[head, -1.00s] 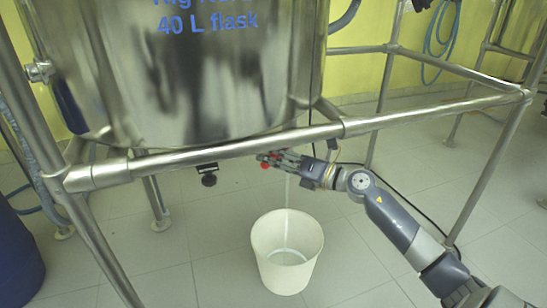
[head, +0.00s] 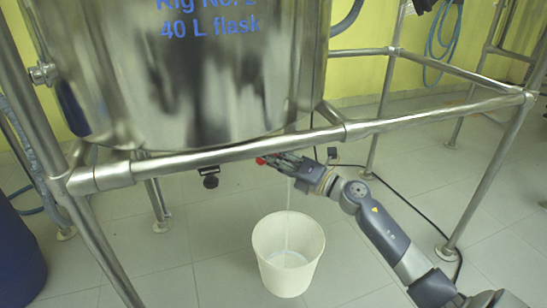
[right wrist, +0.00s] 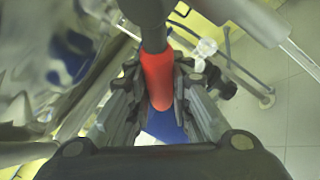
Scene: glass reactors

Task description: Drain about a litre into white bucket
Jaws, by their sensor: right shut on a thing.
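The white bucket (head: 290,277) stands upright on the tiled floor below the steel vessel (head: 190,90) marked "40 L flask". A thin pale stream (head: 289,215) falls from under the vessel into the bucket, and some pale liquid (head: 287,259) shows at its bottom. My right gripper (head: 277,161) is just under the frame's front rail, at the drain. It is shut on a red valve handle (head: 261,160); the handle also shows between the fingers in the right wrist view (right wrist: 157,78). The valve body is mostly hidden. My left gripper is not in view.
The steel front rail (head: 230,154) crosses just above my right gripper, with frame legs on both sides. A small black knob (head: 210,181) hangs left of the gripper. A blue drum (head: 18,262) stands at the left edge.

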